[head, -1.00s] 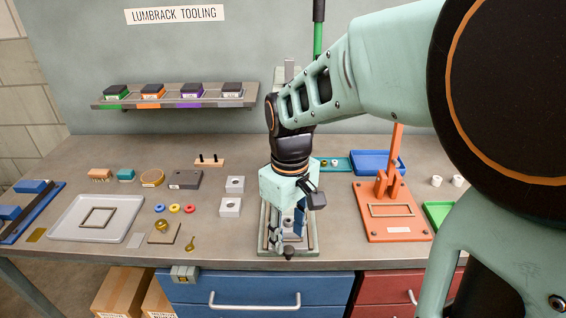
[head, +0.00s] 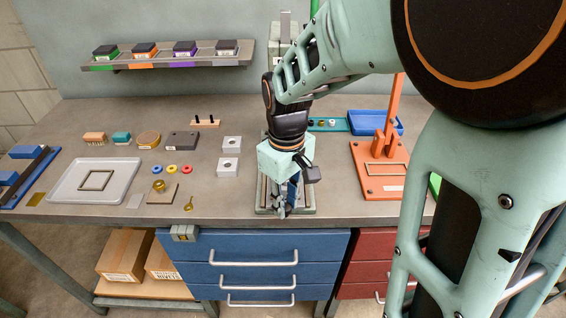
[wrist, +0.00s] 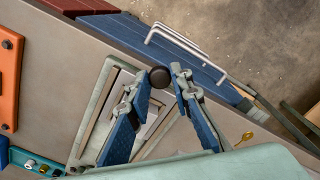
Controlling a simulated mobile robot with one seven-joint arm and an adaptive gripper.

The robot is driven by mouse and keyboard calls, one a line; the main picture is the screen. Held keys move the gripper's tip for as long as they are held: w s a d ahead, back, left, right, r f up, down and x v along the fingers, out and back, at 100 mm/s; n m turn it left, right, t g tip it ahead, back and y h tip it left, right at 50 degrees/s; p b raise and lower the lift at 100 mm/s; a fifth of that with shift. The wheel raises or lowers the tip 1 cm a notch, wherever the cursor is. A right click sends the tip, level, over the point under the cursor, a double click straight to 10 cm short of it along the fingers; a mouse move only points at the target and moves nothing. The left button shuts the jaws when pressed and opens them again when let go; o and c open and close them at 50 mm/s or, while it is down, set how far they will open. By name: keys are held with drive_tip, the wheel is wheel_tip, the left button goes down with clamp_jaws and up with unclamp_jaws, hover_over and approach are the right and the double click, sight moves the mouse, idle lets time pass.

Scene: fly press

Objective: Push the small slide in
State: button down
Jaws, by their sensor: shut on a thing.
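The fly press stands at the bench's front edge, with its pale green-grey base (head: 262,208) under my gripper. The small slide (wrist: 150,118) is a narrow pale piece in the base, largely covered by my fingers. Its dark round knob (wrist: 160,78) shows in the wrist view between my two blue fingertips, at the bench-edge end. My gripper (wrist: 158,88) points down over the base and is shut on the slide's knob; the exact contact is hard to see. My gripper also shows in the head view (head: 283,200), where it hides most of the slide.
An orange press (head: 380,181) stands to the right, by a blue tray (head: 375,123). Two pale blocks (head: 229,166) and a grey tray (head: 94,193) lie to the left. Blue drawers (head: 255,262) are below the front edge. A small brass part (wrist: 244,138) lies nearby.

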drive_tip(key=w+p, duration=0.1)
drive_tip(key=w, duration=0.5)
drive_tip(key=w+p, duration=0.1)
drive_tip(key=w, duration=0.5)
drive_tip(key=shift+d+r, duration=0.1)
drive_tip(key=shift+d, duration=0.1)
drive_tip(key=c, duration=1.7)
unclamp_jaws()
drive_tip(key=shift+w, duration=0.15)
drive_tip(key=shift+c, duration=0.2)
drive_tip(key=shift+s, duration=0.2)
